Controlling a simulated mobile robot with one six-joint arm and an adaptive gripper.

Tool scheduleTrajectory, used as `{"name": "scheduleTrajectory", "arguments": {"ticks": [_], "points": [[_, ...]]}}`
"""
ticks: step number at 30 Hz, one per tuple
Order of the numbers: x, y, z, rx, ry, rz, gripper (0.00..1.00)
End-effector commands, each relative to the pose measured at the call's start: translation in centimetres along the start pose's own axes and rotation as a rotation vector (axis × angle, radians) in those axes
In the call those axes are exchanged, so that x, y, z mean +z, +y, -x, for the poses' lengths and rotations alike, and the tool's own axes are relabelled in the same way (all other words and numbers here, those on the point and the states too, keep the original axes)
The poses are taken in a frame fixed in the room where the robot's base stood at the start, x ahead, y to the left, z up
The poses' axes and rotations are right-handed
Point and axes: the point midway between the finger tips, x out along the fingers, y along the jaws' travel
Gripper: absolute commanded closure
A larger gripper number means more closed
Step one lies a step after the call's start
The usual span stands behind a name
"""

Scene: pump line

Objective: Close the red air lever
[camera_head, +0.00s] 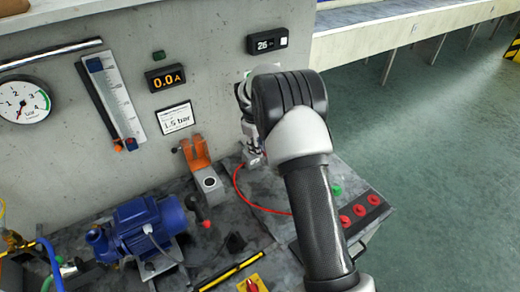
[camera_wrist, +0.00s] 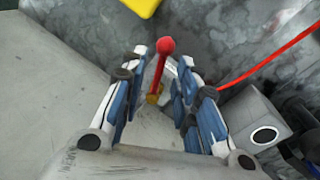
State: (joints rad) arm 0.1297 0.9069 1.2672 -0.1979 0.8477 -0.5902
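The red air lever (camera_wrist: 160,70) has a red ball knob and a yellow-brown fitting at its foot. In the wrist view it stands between the two blue-padded fingers of my gripper (camera_wrist: 157,78). The fingers are open, one on each side of the lever, with gaps visible. I see no contact with the lever. In the head view my gripper (camera_head: 247,118) is by the grey wall at the back of the bench, partly behind my arm. The lever cannot be made out there.
A red hose (camera_head: 238,185) runs from beside my gripper across the bench. An orange clamp-like part (camera_head: 196,154), a blue pump (camera_head: 145,230) and a red-tipped lever (camera_head: 206,224) lie left. A panel with red buttons (camera_head: 360,209) is right. Gauges hang on the wall.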

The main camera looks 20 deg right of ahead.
Motion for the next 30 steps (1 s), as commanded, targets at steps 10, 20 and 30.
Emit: {"name": "scheduleTrajectory", "arguments": {"ticks": [10,20,30], "points": [[-0.01,0.02,-0.8,0.001,0.0,0.0,0.72],[0.0,0.0,-0.79,0.0,0.0,0.0,0.9],[0.0,-0.01,-0.79,0.0,0.0,0.0,1.0]]}}
